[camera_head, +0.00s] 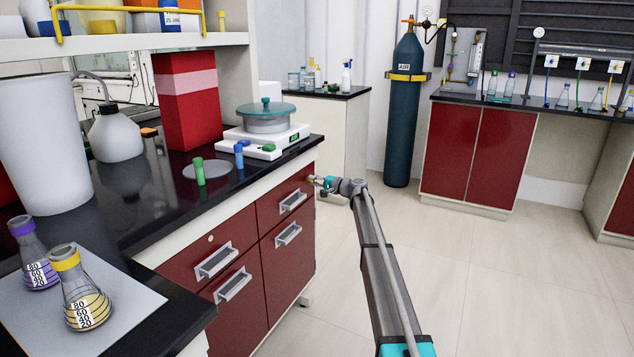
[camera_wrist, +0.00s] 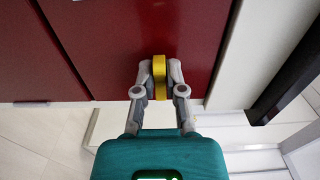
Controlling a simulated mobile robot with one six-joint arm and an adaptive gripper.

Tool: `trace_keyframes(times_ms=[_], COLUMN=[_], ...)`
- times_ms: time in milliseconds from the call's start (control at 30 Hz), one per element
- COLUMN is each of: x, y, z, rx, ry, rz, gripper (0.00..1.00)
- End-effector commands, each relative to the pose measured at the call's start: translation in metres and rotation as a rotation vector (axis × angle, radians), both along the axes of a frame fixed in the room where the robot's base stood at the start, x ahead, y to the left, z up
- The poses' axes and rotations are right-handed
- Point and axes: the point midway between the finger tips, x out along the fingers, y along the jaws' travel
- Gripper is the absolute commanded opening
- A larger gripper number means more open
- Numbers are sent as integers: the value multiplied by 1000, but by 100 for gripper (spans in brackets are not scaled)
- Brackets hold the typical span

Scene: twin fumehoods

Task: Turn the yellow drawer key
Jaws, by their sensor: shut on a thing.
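The yellow drawer key (camera_wrist: 159,78) stands out from the dark red drawer front (camera_wrist: 120,40) in the wrist view. My gripper (camera_wrist: 156,84) has its two grey fingers on either side of the key and is shut on it. In the head view, my gripper (camera_head: 318,181) reaches the upper right drawer (camera_head: 283,206) near its right edge. The key is mostly hidden there by the fingers, with only a small yellow bit showing. The keyhole behind the key cannot be seen.
The drawers have grey handles (camera_head: 292,202) that stick out. The black worktop (camera_head: 150,200) above carries a scale with a lidded pot (camera_head: 266,120), a green-capped vial (camera_head: 199,171) and flasks (camera_head: 82,290). A gas cylinder (camera_head: 404,110) stands behind. The floor (camera_head: 480,270) to the right is clear.

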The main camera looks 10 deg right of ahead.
Motion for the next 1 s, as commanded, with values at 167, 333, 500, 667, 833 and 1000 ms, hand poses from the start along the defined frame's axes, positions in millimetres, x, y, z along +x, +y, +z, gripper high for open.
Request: trace_keyframes(times_ms=[167,333,500,667,833,1000], x=[4,4,3,2,-1,-8], y=[8,8,6,4,1,-8], z=[1,1,1,0,0,0], rx=[2,2,1,0,0,0], ry=[-4,-3,-2,-1,0,0], rz=[5,6,5,3,2,1], gripper=[0,38,49,49,49,49])
